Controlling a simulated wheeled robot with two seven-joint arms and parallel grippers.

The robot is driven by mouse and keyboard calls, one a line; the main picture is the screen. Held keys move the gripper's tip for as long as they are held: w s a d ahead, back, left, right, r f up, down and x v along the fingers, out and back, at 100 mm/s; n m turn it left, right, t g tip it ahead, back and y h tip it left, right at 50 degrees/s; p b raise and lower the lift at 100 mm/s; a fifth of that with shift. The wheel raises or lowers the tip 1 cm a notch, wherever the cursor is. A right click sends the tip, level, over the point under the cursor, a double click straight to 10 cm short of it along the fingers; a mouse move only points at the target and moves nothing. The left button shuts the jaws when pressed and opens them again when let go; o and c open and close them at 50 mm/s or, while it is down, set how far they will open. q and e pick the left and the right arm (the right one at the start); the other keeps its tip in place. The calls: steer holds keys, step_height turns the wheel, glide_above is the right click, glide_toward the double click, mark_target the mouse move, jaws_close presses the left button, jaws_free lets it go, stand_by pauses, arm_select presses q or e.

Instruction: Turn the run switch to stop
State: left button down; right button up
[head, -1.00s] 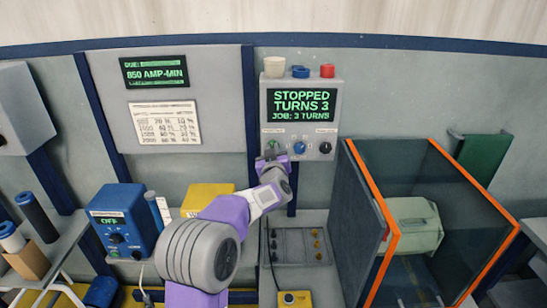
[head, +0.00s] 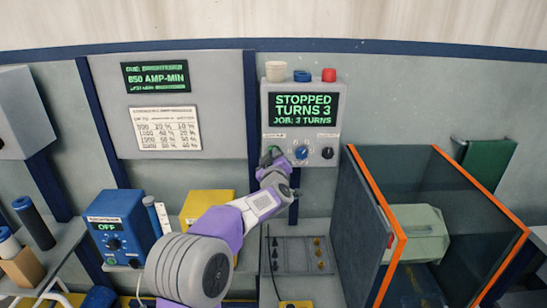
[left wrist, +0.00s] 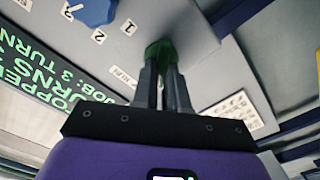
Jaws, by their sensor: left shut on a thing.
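The run switch is a green knob (head: 275,149) at the lower left of the grey control box (head: 335,110) on the wall. My left gripper (head: 270,158) is at this knob and mostly covers it in the head view. In the left wrist view the fingers (left wrist: 163,75) are shut on the green knob (left wrist: 158,50). Its exact pointing is hidden. The box's display (head: 303,109) reads STOPPED, TURNS 3, JOB: 3 TURNS. My right gripper is not in view.
A blue knob (head: 301,152) and a black knob (head: 327,153) sit right of the switch. A barrel enclosure with orange edges (head: 400,240) stands at the lower right. A blue power unit (head: 118,228), showing OFF, stands at the lower left.

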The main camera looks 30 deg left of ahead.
arm_select(q)
steer(key=c, duration=1.2)
jaws_free()
steer(key=shift+o, duration=0.2)
steer(key=shift+s, duration=0.1)
steer(key=v, duration=0.7)
steer(key=shift+d, duration=0.2)
steer(key=shift+s, duration=0.15)
